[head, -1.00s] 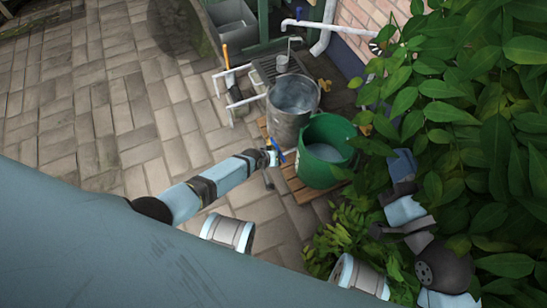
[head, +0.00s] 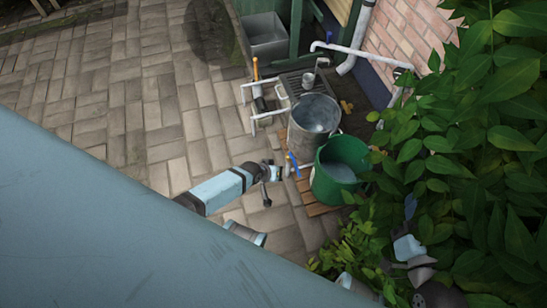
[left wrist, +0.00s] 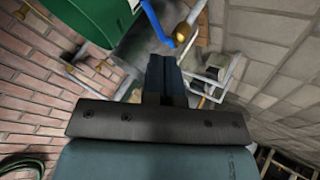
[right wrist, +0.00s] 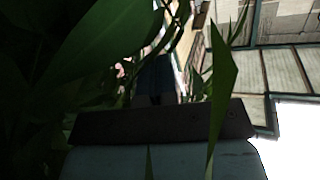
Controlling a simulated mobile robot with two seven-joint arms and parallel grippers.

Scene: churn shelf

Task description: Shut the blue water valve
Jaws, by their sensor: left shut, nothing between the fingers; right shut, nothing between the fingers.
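The blue water valve handle (head: 293,164) is a thin blue lever in front of the green tub (head: 321,188). In the left wrist view the blue lever (left wrist: 154,20) slants down beside a brass fitting (left wrist: 182,33). My left gripper (head: 279,173) is just left of the lever, with a small gap. Its shut, empty fingers (left wrist: 164,72) point towards the lever and pipes in its wrist view. My right gripper (head: 410,208) is among the leaves at the right. Its shut fingers (right wrist: 154,76) are dark and partly shaded in its wrist view.
A metal bucket (head: 312,117) stands behind the green tub. An orange-handled valve (head: 256,70) sits by white pipes (head: 266,115) to the left. Dense leafy plants (head: 480,150) fill the right side. Open paving (head: 110,110) lies to the left.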

